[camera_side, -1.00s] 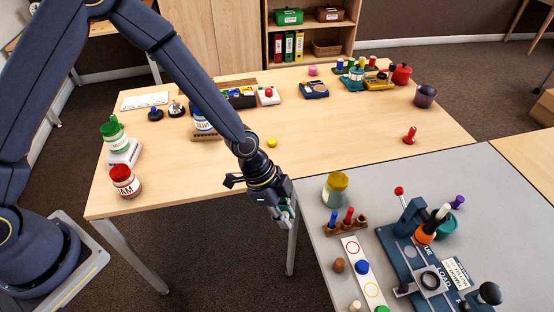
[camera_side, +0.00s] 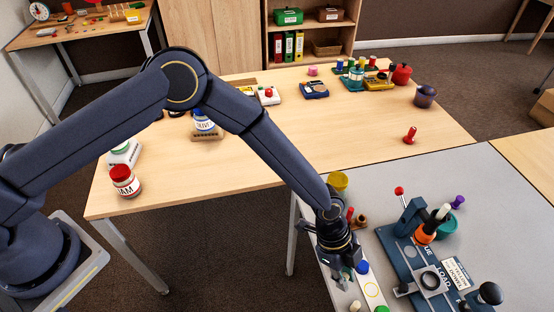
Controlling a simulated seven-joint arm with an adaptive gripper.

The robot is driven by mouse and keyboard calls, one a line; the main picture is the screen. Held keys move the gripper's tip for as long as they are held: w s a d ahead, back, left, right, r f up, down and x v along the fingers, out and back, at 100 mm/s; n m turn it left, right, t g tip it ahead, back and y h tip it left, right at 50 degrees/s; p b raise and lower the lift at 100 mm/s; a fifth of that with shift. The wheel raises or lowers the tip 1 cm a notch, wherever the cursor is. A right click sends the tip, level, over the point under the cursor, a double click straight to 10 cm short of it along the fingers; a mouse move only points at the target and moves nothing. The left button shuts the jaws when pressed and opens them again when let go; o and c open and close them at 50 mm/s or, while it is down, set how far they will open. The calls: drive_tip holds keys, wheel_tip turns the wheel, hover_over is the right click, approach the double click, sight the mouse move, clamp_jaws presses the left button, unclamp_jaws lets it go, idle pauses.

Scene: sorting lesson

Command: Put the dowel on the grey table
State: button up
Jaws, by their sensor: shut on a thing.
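The grey table (camera_side: 480,165) fills the lower right. My gripper (camera_side: 345,283) is low over its left part, just left of the strip with coloured rings (camera_side: 372,288). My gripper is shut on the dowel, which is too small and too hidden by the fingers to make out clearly. I cannot tell whether it touches the table top.
A small wooden peg (camera_side: 355,306) stands just below my gripper. A blue knob (camera_side: 362,267) is close on its right. The yellow-lidded jar (camera_side: 338,181) and a peg rack (camera_side: 361,221) are partly behind my arm. A blue fixture (camera_side: 420,262) stands to the right.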

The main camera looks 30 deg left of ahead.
sight(350, 291)
drive_tip(key=shift+w+d+f, duration=0.25)
drive_tip(key=shift+f, duration=0.2)
drive_tip(key=shift+w+d+f, duration=0.2)
drive_tip(key=shift+d+f, duration=0.05)
drive_tip(key=shift+f, duration=0.15)
drive_tip(key=shift+w+d+f, duration=0.1)
drive_tip(key=shift+w+f, duration=0.05)
drive_tip(key=shift+f, duration=0.8)
drive_tip(key=shift+w+d+f, duration=0.1)
drive_tip(key=shift+f, duration=0.8)
drive_tip(key=shift+f, duration=0.1)
drive_tip(key=o, duration=0.7)
